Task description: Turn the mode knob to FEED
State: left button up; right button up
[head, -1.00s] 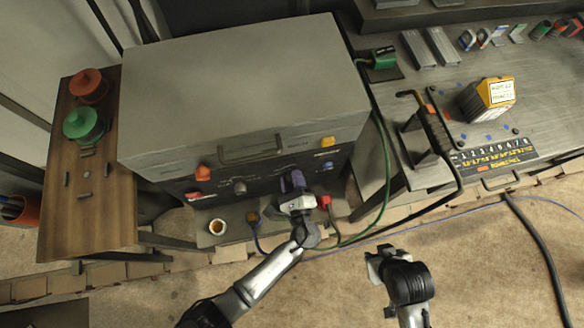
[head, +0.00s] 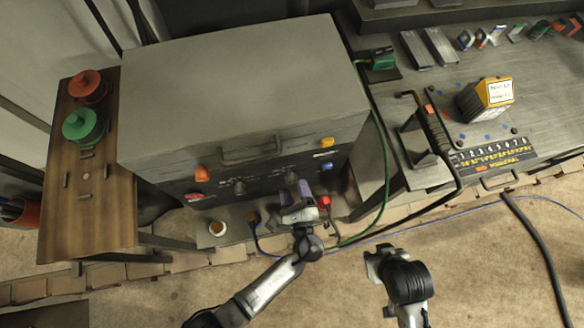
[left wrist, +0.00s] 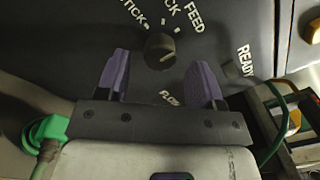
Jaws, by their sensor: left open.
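The mode knob (left wrist: 160,50) is a dark round knob on the dark front panel, with white tick marks around it and the word FEED (left wrist: 194,18) at its upper right. I cannot tell clearly which mark it points to. My left gripper (left wrist: 160,70) is open, its two purple fingers on either side of the knob's line and apart from it. In the head view the left gripper (head: 296,195) is just in front of the right-hand knob on the panel. My right gripper (head: 374,264) hangs over the floor, away from the panel; its jaws are unclear.
The grey cabinet (head: 240,85) has a handle, another knob (head: 239,187), an orange part (head: 201,174) and a yellow part (head: 327,142) on its front. A green cable (head: 384,190) runs down at the right.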

pick_arm(q)
jog(key=v, duration=1)
jog(key=shift+s, duration=0.3)
